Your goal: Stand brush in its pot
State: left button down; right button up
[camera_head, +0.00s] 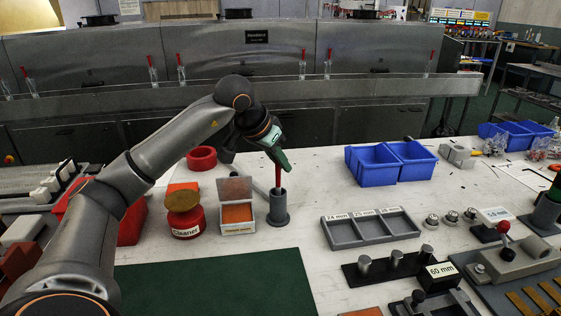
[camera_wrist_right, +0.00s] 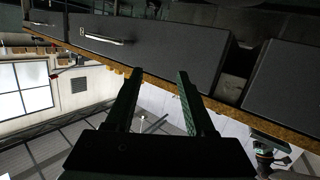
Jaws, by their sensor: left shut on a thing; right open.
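The brush shows as a thin upright red handle (camera_head: 277,176) in the head view. Its lower end is inside the grey cylindrical pot (camera_head: 278,208) on the table, and its bristles are hidden. My left gripper (camera_head: 281,160) is over the pot, shut on the upper part of the brush; the fingers cover the top of the handle. My right gripper (camera_wrist_right: 155,90) is open and empty in the right wrist view, away from the brush and pot.
An orange-filled clear box (camera_head: 238,215) and a red Cleaner tin (camera_head: 186,220) stand just left of the pot. A grey three-compartment tray (camera_head: 370,241) is to the right, with blue bins (camera_head: 377,174) behind. A green mat (camera_head: 215,285) lies in front.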

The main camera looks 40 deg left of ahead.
pick_arm(q)
jog(key=c, duration=0.8)
grip_release()
jog(key=shift+s+r, duration=0.1)
jog(key=shift+r, duration=0.05)
jog(key=shift+p+v, duration=1.5)
jog(key=shift+v, duration=4.55)
pick_arm(e)
jog(key=s+f+m+g+h, duration=0.1)
jog(key=s+f+g, duration=0.5)
jog(key=f, duration=0.6)
jog(key=shift+s+a+f+m, duration=0.2)
jog(key=shift+s+f+m, duration=0.1)
jog(key=shift+s, duration=0.4)
jog(key=shift+r, duration=0.1)
